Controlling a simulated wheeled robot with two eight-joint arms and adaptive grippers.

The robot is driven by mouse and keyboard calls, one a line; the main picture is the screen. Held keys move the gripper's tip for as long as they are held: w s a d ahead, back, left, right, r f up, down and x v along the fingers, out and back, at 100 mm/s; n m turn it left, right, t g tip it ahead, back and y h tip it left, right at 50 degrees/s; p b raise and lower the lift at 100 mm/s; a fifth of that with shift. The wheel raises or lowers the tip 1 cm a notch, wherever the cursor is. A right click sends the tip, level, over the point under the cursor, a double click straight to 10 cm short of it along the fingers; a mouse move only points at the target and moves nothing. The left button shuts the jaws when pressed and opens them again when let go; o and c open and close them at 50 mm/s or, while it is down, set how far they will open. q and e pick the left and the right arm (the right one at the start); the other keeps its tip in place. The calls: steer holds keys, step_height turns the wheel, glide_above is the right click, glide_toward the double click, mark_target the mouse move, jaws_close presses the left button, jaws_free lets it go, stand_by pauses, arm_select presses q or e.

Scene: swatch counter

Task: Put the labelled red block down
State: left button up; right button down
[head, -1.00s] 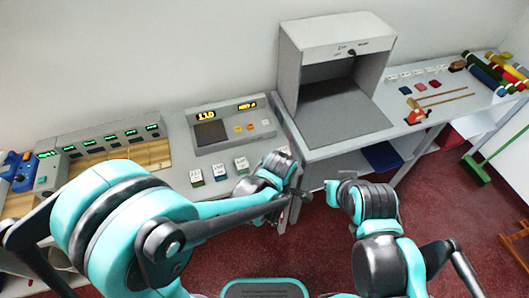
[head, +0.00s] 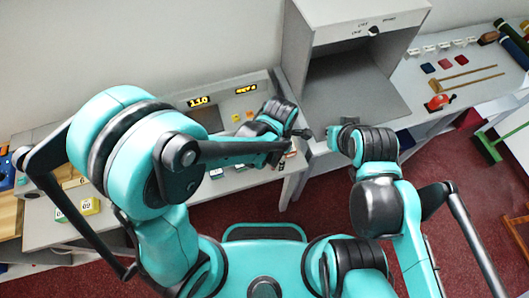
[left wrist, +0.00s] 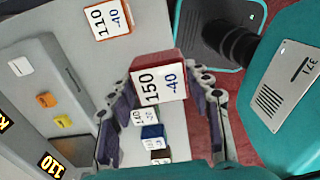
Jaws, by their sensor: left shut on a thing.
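The labelled red block (left wrist: 160,85), with a white face reading 150 and -40, sits between the fingertips of my left gripper (left wrist: 168,92) in the left wrist view. The gripper is shut on it. In the head view my left gripper (head: 301,133) is over the right end of the grey counter (head: 240,182). The block is not clear there, so I cannot tell its height above the counter. My right gripper (head: 333,134) is small and dark in the head view, near the grey booth's front. Its finger opening cannot be made out.
An orange block (left wrist: 109,18) marked 110 and -40 stands on the counter. A blue block (left wrist: 152,131) and a darker one show between my left fingers. A console (head: 235,100) with a lit display is behind. A grey booth (head: 345,100) stands right.

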arm_select(q)
steer(key=w+a+f, duration=0.1)
steer(key=w+a+f+b, duration=0.1)
steer(key=w, duration=0.1)
steer(key=w+a+f, duration=0.1)
steer(key=shift+w+a+f, duration=0.1)
steer(key=shift+w+f, duration=0.15)
steer(key=shift+w+a+f+b, duration=0.25)
steer(key=shift+b, duration=0.15)
steer(key=shift+f+b, duration=1.25)
steer(key=shift+f, duration=0.6)
steer(key=shift+f, duration=0.2)
steer(key=o, duration=1.2)
steer(key=shift+r, duration=0.1)
